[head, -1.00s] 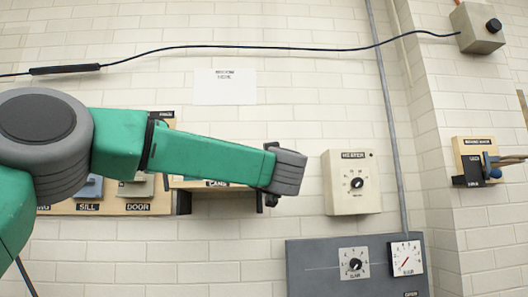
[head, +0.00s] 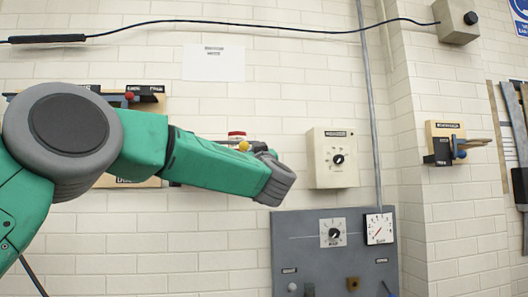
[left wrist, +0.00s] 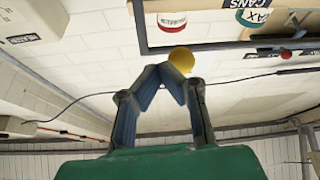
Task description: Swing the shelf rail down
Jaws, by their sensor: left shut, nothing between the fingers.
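My left gripper (left wrist: 160,72) shows in the left wrist view with its two blue-grey fingers brought together at the tips, holding nothing. A yellow ball knob (left wrist: 181,59) is just beside and beyond the fingertips; I cannot tell whether they touch. A dark rail (left wrist: 235,46) runs across behind the knob and bends at its left end; a red and white labelled thing (left wrist: 172,21) sits inside that bend. In the head view the yellow knob (head: 244,146) shows above my left wrist, which hides the fingers and most of the shelf. My right gripper is in no view.
A cream dial box (head: 333,172) is on the wall right of my wrist, with a grey gauge panel (head: 300,240) below. A wooden board with a lever (head: 445,145) is further right. A black cable (head: 250,29) crosses above.

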